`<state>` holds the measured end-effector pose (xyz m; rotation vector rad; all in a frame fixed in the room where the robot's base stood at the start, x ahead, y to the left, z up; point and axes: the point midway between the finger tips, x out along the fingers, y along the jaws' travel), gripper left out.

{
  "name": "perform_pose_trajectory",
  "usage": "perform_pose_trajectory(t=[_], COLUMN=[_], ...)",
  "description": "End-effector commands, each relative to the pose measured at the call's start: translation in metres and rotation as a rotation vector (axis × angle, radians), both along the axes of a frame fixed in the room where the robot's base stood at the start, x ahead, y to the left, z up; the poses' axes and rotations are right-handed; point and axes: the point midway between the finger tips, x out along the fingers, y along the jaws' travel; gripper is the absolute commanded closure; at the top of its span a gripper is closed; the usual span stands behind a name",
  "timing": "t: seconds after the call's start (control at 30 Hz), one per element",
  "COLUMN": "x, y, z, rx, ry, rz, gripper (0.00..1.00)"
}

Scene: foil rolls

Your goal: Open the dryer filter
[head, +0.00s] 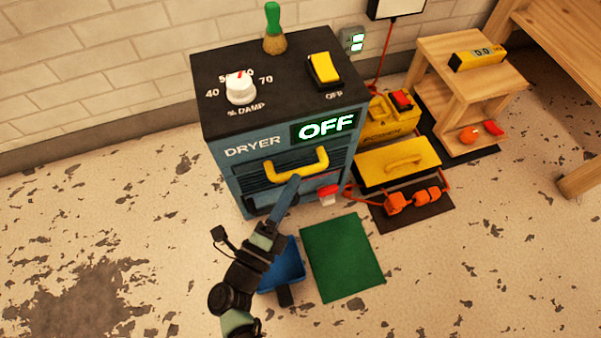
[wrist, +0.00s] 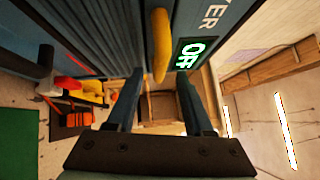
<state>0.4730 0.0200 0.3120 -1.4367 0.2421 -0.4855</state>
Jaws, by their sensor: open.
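The dryer (head: 228,170) is a dark blue cabinet with a black top and a lit OFF display (head: 326,127). Its slatted front carries a yellow bar handle (head: 321,160), with the bar roughly level. My gripper (head: 295,181) is at the handle, its fingers overlapping the lower slats in the head view. In the wrist view the open fingers stand apart, and the yellow handle (wrist: 160,45) shows between and just beyond their tips. I cannot tell whether either finger touches it. The slatted front looks shut.
A white dial (head: 240,89), a yellow switch (head: 324,69) and a green-handled brush (head: 273,28) are on the dryer top. A red knob (head: 328,194) is low right. A blue bin (head: 284,268) and green mat (head: 341,256) lie in front. A yellow toolbox (head: 398,163) stands right.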

Motion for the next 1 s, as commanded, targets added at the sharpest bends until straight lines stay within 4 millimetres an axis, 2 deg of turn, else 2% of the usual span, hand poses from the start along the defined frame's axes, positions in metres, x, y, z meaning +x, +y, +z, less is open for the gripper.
perform_pose_trajectory(t=[0.1,0.23,0.4,0.63,0.67,0.93,1.0], x=[0.019,0.032,0.039,0.040,0.040,0.040,0.040], y=[-0.010,-0.016,-0.020,-0.020,-0.020,-0.020,-0.020], z=[0.000,0.003,0.005,0.006,0.006,0.006,0.006], rx=[0.002,0.001,0.000,-0.001,-0.001,-0.001,-0.001], ry=[-0.003,-0.002,0.000,0.000,0.000,0.000,0.000], rz=[-0.001,0.000,0.001,0.001,0.001,0.001,0.001], gripper=[0.48,0.48,0.48,0.48,0.50,0.98,1.00])
